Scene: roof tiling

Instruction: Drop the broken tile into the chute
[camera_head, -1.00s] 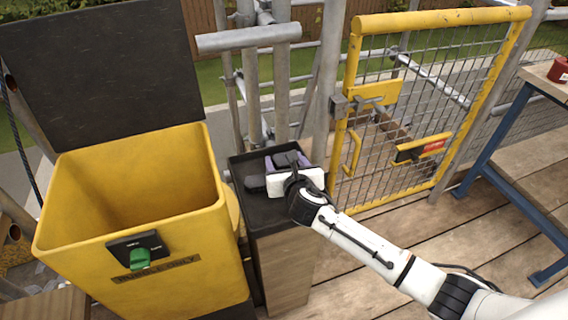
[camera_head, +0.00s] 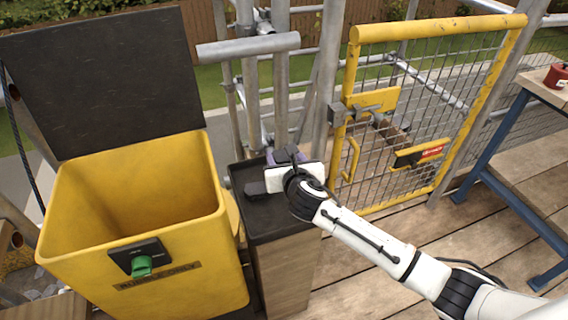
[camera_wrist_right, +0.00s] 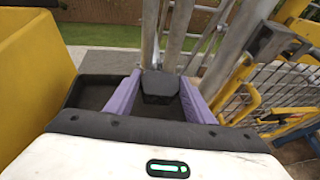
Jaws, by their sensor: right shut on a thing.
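The broken tile is a small dark grey piece (camera_wrist_right: 160,86), seen between the purple fingers of my right gripper (camera_wrist_right: 160,98) in the right wrist view. In the head view my right gripper (camera_head: 284,157) is over the black-topped stand, shut on the tile, which is mostly hidden by the hand and hard to tell from the dark gripper parts. The chute is a yellow open-topped bin (camera_head: 200,270) to the left of the stand, with its black lid (camera_head: 100,80) standing open. The bin's inside looks empty where it shows. My left gripper is not in view.
The stand (camera_head: 285,265) has a black tray top close against the bin's right side. Grey scaffold poles (camera_head: 280,70) rise behind it. A yellow mesh gate (camera_head: 435,100) stands to the right, and a blue-legged bench (camera_head: 490,140) farther right. Plank floor lies in front.

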